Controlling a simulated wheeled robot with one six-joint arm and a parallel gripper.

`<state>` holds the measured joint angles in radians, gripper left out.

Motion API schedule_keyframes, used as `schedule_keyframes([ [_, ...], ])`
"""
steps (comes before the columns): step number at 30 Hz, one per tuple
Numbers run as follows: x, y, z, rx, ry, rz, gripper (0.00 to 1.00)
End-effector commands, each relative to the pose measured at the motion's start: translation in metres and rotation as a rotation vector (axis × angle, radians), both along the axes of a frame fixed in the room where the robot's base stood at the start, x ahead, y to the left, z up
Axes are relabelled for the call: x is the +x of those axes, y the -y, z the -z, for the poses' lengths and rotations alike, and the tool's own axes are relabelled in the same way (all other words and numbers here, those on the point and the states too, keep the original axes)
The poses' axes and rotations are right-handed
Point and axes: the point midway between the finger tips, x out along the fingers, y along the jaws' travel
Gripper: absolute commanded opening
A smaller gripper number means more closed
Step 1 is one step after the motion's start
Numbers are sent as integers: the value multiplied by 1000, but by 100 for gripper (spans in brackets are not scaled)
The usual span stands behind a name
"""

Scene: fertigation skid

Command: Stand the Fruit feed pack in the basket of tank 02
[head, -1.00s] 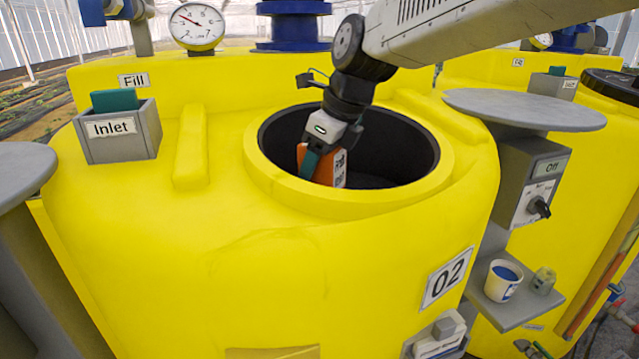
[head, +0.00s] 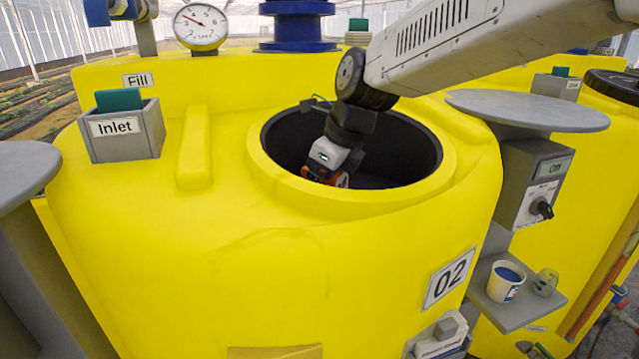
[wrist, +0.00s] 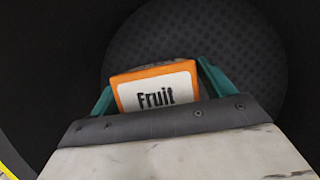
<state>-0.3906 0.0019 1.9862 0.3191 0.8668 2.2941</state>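The Fruit feed pack (wrist: 156,91) is orange with a white label reading "Fruit". In the wrist view it sits between the two green fingers of my gripper (wrist: 155,85), which are shut on its sides. In the head view my gripper (head: 331,178) reaches down into the open mouth of yellow tank 02 (head: 290,265), and only a bit of the orange pack shows above the near rim. Below the pack, the wrist view shows a dark, dimpled round surface (wrist: 235,60), which looks like the basket floor. The gap between pack and floor cannot be told.
An Inlet box (head: 125,140) with a green piece stands at left. A grey round plate (head: 527,108), a switch box (head: 535,190) and a shelf with a cup (head: 504,281) are at right.

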Motion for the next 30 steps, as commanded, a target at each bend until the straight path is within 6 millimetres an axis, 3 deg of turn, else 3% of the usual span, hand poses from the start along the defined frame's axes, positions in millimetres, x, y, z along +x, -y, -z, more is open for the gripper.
schedule_keyframes([
  [8, -3, 6, -19, 1, 4, 1, 81],
  [21, -19, 35, -99, 0, 3, 1, 81],
  [30, -22, 41, -114, 0, 0, 0, 81],
])
